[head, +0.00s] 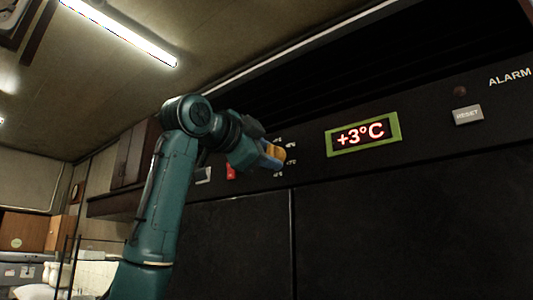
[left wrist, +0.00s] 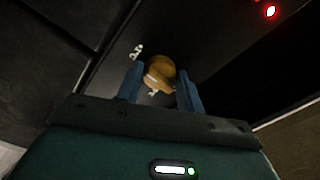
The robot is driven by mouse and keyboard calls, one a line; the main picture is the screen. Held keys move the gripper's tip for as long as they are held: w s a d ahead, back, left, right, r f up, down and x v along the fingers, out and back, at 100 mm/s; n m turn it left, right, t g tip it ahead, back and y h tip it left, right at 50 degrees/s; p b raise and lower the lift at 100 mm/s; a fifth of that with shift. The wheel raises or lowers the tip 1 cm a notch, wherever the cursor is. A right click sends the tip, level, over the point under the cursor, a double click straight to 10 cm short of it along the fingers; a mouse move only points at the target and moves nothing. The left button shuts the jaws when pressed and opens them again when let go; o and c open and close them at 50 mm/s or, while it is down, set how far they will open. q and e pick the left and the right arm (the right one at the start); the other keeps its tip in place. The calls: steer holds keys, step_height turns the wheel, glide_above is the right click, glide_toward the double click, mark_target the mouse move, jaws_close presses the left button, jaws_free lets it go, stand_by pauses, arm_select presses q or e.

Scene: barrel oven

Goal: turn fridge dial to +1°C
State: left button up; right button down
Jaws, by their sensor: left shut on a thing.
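The fridge dial is an orange-brown knob (head: 278,153) on the black front panel, with small white temperature marks around it. It also shows in the left wrist view (left wrist: 159,73). My left gripper (head: 270,155) reaches it from the left and is shut on the knob, one blue finger on each side in the left wrist view (left wrist: 159,85). The fingers and wrist hide part of the knob and some marks. The display (head: 362,134) in a green frame reads +3°C in red. My right gripper is not in view.
A grey reset button (head: 467,115) and the word ALARM sit at the panel's right. A red switch (head: 231,172) is left of the dial. Black fridge doors (head: 400,220) lie below the panel. Wall cabinets (head: 128,165) stand farther left.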

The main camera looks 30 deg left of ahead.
arm_select(q)
steer(key=o, duration=1)
steer(key=s+a+b, duration=0.1)
steer(key=s+b, duration=0.2)
steer(key=s, duration=1)
steer(key=shift+b, duration=0.4)
steer(key=shift+s, duration=0.1)
